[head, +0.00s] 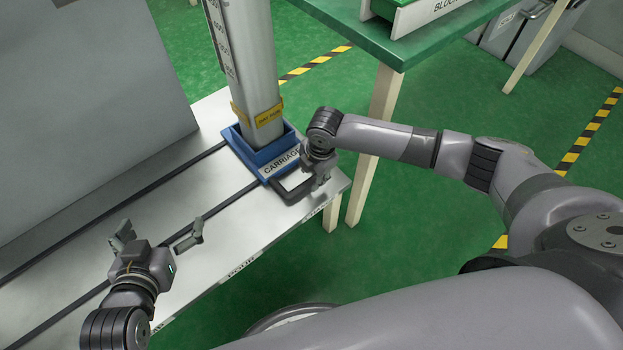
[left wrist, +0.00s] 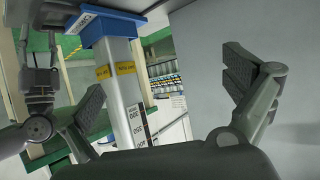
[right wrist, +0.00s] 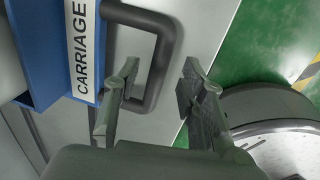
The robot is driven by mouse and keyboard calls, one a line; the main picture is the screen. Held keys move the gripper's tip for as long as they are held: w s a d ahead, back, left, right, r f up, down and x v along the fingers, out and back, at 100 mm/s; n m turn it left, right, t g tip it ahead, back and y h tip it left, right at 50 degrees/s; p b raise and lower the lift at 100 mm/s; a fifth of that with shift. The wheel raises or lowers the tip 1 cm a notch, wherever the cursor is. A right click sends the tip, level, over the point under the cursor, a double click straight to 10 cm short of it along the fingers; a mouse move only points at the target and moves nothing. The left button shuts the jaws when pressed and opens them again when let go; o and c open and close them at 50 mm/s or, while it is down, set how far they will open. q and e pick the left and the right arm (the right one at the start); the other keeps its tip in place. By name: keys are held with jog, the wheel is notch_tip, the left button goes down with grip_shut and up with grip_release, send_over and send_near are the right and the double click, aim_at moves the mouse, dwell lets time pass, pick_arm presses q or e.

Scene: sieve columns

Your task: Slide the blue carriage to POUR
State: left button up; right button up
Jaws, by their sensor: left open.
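The blue carriage (head: 262,152) sits on rails at the bench's right end and holds an upright grey column (head: 250,60). Its dark loop handle (head: 287,194) points toward the bench's front edge. The POUR label (head: 241,266) is on the front edge, to the lower left of the carriage. My right gripper (head: 318,175) is at the handle. In the right wrist view its open fingers (right wrist: 155,88) lie either side of the handle's outer bar (right wrist: 163,55), with a gap to the outer finger. My left gripper (head: 157,236) is open and empty above the bench, left of POUR.
Two dark rails (head: 120,202) run along the metal bench (head: 205,235); the stretch left of the carriage is clear apart from my left gripper above it. A large grey box (head: 90,100) stands behind. A green-topped table (head: 405,42) is close at the right.

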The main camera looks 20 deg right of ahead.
pick_arm(q)
jog(key=shift+w+d+r+t+h+b, duration=0.1)
jog(key=shift+w+d+r+t+h, duration=0.1)
jog(key=shift+w+r+t, duration=0.4)
jog(key=shift+w+d+r+t+h+b, duration=0.15)
jog(key=shift+w+d+r+t, duration=0.15)
jog(key=shift+r, duration=0.55)
jog(key=shift+w+d+r+t+h+b, duration=0.1)
jog(key=shift+w+r+t, duration=0.35)
jog(key=shift+r, duration=0.3)
pick_arm(e)
jog(key=shift+w+a+f, duration=0.1)
jog(key=shift+w+f, duration=0.05)
jog(key=shift+f, duration=0.55)
jog(key=shift+w+f, duration=0.1)
jog(key=shift+f, duration=0.55)
pick_arm(q)
jog(key=shift+s, duration=0.1)
pick_arm(e)
jog(key=shift+c, duration=0.4)
grip_shut()
